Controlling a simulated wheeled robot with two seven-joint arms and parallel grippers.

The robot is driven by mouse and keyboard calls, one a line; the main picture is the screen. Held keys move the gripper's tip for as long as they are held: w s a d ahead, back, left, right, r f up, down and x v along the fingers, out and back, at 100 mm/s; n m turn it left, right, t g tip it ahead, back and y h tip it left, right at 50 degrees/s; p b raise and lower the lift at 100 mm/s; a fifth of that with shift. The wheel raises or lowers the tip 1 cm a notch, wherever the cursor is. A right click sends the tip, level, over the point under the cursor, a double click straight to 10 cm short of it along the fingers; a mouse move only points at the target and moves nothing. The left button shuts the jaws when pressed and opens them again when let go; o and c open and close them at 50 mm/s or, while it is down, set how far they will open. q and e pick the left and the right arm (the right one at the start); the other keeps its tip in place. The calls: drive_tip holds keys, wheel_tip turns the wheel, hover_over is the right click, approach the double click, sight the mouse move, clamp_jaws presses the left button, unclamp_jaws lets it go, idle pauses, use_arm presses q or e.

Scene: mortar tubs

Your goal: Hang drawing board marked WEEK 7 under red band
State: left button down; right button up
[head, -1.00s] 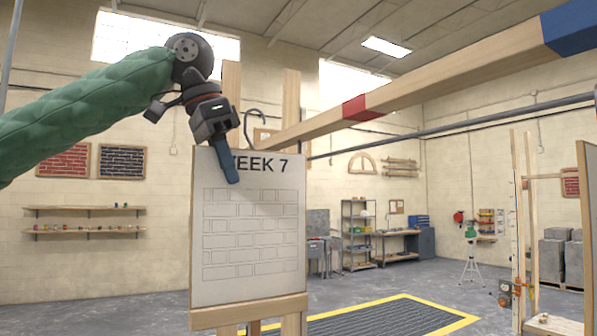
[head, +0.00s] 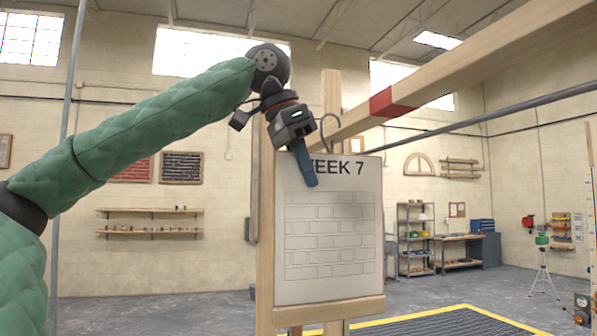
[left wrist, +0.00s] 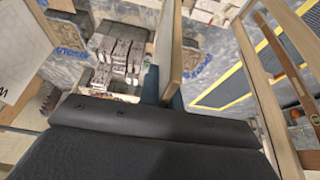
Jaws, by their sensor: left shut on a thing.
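The drawing board (head: 330,235) is a pale panel with WEEK 7 at its top and a brick pattern below. It stands upright at the wooden easel, with its lower edge at the ledge (head: 330,312). A grey hook (head: 331,128) rises above its top edge. My left gripper (head: 308,172) is shut on the board's top edge, left of the middle, and covers part of the lettering. In the left wrist view the board (left wrist: 171,45) shows edge-on between the fingers. The red band (head: 393,103) is on the wooden beam, right of and above the hook. My right gripper is out of view.
The wooden beam (head: 450,72) slopes up to the right from behind the board. A grey rail (head: 470,122) runs below it. A yellow-edged floor grating (head: 450,325) lies beyond the easel. Shelving (head: 415,238) and a workbench (head: 460,250) stand far back.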

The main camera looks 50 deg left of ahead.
use_arm(q)
drive_tip(key=w, duration=0.1)
drive_tip(key=w+d, duration=0.1)
drive_tip(key=shift+w, duration=0.35)
hover_over(382, 204)
drive_tip(key=shift+s+a, duration=0.35)
drive_tip(key=shift+f, duration=1.45)
drive_tip(key=shift+d+f, duration=0.1)
drive_tip(key=shift+f, duration=0.2)
